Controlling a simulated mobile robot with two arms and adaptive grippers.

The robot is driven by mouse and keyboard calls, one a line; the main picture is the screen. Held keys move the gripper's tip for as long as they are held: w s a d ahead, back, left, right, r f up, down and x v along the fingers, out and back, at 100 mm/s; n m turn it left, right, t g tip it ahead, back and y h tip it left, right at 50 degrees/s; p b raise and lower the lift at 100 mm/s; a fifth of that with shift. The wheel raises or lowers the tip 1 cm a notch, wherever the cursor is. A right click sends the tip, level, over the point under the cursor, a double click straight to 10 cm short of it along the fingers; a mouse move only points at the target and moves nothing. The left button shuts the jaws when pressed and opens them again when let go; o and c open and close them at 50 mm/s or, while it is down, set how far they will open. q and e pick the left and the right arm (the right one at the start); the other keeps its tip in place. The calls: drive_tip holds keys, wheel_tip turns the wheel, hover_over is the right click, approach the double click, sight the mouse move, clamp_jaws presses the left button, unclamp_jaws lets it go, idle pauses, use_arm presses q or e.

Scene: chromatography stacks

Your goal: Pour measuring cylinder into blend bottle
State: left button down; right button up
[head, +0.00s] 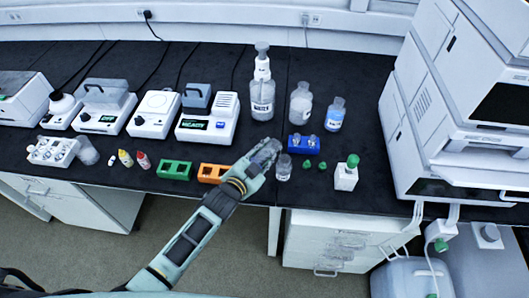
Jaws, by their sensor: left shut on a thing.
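My left gripper (262,157) reaches in from the bottom, over the front of the black bench. It is shut on a clear, greyish thing that looks like the measuring cylinder (270,147), tilted and mostly hidden by the fingers. Just right of the gripper stands a small clear open bottle (284,168), upright on the bench, which looks like the blend bottle. The held cylinder's mouth is close to it in the picture; I cannot tell whether they touch or whether liquid flows. My right gripper is not in view.
An orange rack (212,173) is left. A tall water bottle (262,97) and other bottles stand behind. A large instrument (405,125) blocks the right.

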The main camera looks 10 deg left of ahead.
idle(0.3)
use_arm(q)
drive_tip(key=shift+a+m+p, duration=0.1)
drive_tip(key=shift+m+p, duration=0.2)
drive_tip(key=shift+p, duration=0.15)
drive_tip(key=shift+f+y, duration=0.2)
drive_tip(key=shift+y, duration=0.1)
drive_tip(key=shift+a+f+m+y, duration=0.1)
drive_tip(key=shift+f+m+y, duration=0.2)
drive_tip(key=shift+f+m, duration=0.2)
drive_tip(key=shift+r, duration=0.1)
drive_tip(key=shift+p, duration=0.3)
drive_tip(key=shift+f+m+g, duration=0.2)
drive_tip(key=shift+m+g, duration=0.1)
drive_tip(key=shift+m, duration=0.1)
drive_tip(key=shift+a+y, duration=0.1)
drive_tip(key=shift+y, duration=0.2)
